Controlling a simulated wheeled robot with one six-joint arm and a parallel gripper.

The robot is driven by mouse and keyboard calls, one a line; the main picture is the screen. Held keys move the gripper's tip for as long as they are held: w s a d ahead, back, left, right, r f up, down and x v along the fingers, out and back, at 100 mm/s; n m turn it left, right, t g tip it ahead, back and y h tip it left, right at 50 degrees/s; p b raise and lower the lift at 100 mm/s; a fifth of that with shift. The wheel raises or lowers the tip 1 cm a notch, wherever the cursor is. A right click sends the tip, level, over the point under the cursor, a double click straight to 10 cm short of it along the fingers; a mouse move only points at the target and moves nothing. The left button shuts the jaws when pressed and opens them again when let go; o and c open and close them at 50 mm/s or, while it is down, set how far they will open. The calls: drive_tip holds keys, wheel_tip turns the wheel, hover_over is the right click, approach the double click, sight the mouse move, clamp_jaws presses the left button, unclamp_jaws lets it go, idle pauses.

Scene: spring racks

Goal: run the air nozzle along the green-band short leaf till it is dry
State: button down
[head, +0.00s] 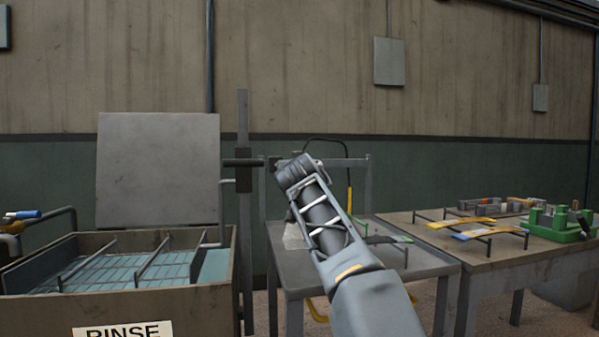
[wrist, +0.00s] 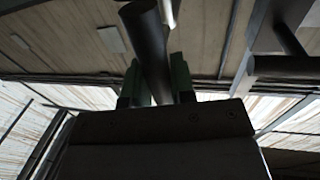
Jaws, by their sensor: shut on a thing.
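My gripper (wrist: 154,88) is shut on a dark cylinder (wrist: 150,45), seen between its two green-grey fingers in the wrist view; I cannot tell what it is. A yellow air nozzle (head: 349,200) hangs on a black hose (head: 325,140) above the metal table (head: 425,262). A short dark leaf with a green band (head: 402,239) lies on a rack on that table, partly behind my arm.
A rinse tank (head: 165,303) with rails stands at the left. A post (head: 246,225) with a dark crossbar stands between tank and metal table. The right table (head: 510,255) holds racked leaves with yellow and blue bands (head: 470,235) and a green fixture (head: 560,225).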

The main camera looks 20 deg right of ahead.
drive_tip(key=c, duration=1)
unclamp_jaws()
drive_tip(key=shift+a+f, duration=0.15)
drive_tip(key=shift+a, duration=0.2)
drive_tip(key=shift+d, duration=0.1)
drive_tip(key=shift+s, duration=0.2)
drive_tip(key=shift+s, duration=0.35)
drive_tip(key=b+v, duration=0.2)
drive_tip(key=v, duration=1.1)
drive_tip(key=shift+w, duration=0.1)
